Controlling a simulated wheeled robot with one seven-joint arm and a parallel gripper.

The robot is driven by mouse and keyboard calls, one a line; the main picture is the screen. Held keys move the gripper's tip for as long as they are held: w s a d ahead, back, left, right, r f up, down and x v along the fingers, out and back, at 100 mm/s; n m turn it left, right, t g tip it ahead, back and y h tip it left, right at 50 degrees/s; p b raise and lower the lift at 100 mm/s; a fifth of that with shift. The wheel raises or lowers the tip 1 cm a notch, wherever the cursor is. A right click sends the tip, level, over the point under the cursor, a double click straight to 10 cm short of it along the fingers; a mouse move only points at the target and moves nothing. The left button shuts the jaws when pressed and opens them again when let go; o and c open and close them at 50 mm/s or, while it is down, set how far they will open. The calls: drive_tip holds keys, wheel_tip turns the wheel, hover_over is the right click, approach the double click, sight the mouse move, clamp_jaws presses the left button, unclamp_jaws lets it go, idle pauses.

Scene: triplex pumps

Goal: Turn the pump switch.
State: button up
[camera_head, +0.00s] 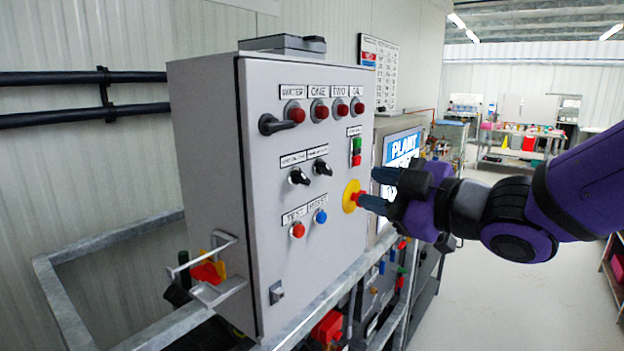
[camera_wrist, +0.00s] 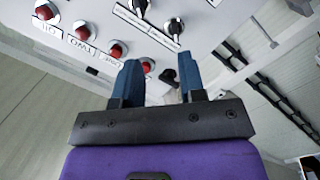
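A grey control box carries two black rotary switches, a left one (camera_head: 299,177) and a right one (camera_head: 322,167); their small labels are unreadable. A larger black handle (camera_head: 276,124) sits at the upper left of the panel. I cannot tell which one is the pump switch. My gripper (camera_head: 370,189) is open and empty in front of the panel's right side, near the yellow-ringed red button. In the wrist view, my gripper (camera_wrist: 159,64) shows two blue fingers spread apart. The two rotary switches (camera_wrist: 174,26) lie beyond the fingertips, and a black knob or handle (camera_wrist: 168,75) shows between the fingers.
Several red lamps (camera_head: 293,113) line the panel's top. A red button on a yellow ring (camera_head: 352,196) is at the right edge. Red and blue buttons (camera_head: 298,230) sit below the switches. A metal frame (camera_head: 330,301) surrounds the box. Open floor (camera_head: 510,300) lies to the right.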

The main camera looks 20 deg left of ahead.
sight(305, 178)
drive_tip(key=shift+n+g+y, duration=0.7)
drive_tip(key=shift+n+g, duration=0.1)
drive_tip(key=x, duration=0.4)
drive_tip(key=s+x, duration=0.1)
drive_tip(key=x, duration=0.3)
drive_tip(key=s+x, duration=0.1)
drive_tip(key=x, duration=0.3)
drive_tip(key=shift+a+r, duration=0.1)
drive_tip(key=shift+a, duration=0.25)
clamp_jaws()
